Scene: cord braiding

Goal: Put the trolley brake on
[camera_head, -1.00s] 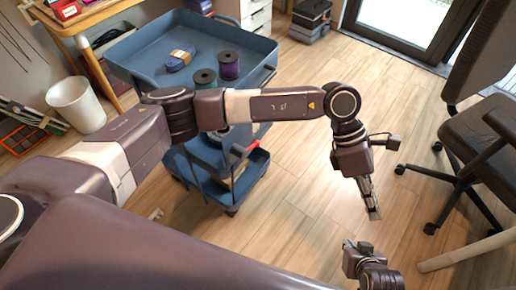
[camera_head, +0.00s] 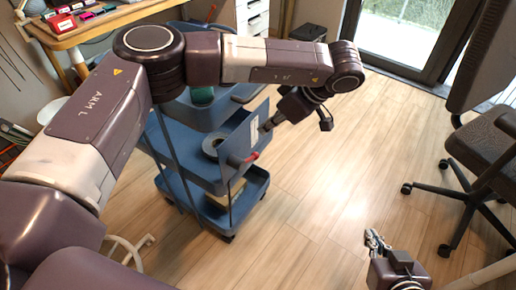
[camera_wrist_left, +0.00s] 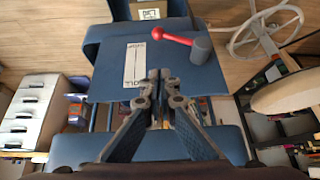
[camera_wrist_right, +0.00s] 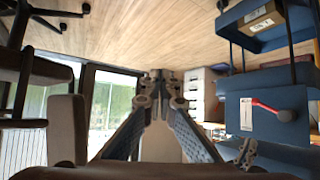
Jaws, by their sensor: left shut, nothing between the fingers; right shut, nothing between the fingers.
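The blue trolley (camera_head: 185,150) stands left of the middle in the head view. Its brake lever (camera_head: 250,158) is red and sticks out from the side panel. In the left wrist view the red lever (camera_wrist_left: 174,38) runs from a grey hub (camera_wrist_left: 201,51) towards the upper end of a white label (camera_wrist_left: 135,65), whose small lettering is hard to read. My left gripper (camera_head: 266,127) is shut and empty, close to the panel and apart from the lever. My right gripper (camera_head: 374,238) is shut and empty, low over the floor, well away from the trolley; its view also shows the lever (camera_wrist_right: 266,106).
A dark office chair (camera_head: 480,150) stands at the right. A wooden workbench (camera_head: 105,25) is behind on the left, with white drawers (camera_head: 252,18) at the back. The wooden floor (camera_head: 330,170) between trolley and chair is clear. A wheel-like frame (camera_wrist_left: 272,30) shows in the left wrist view.

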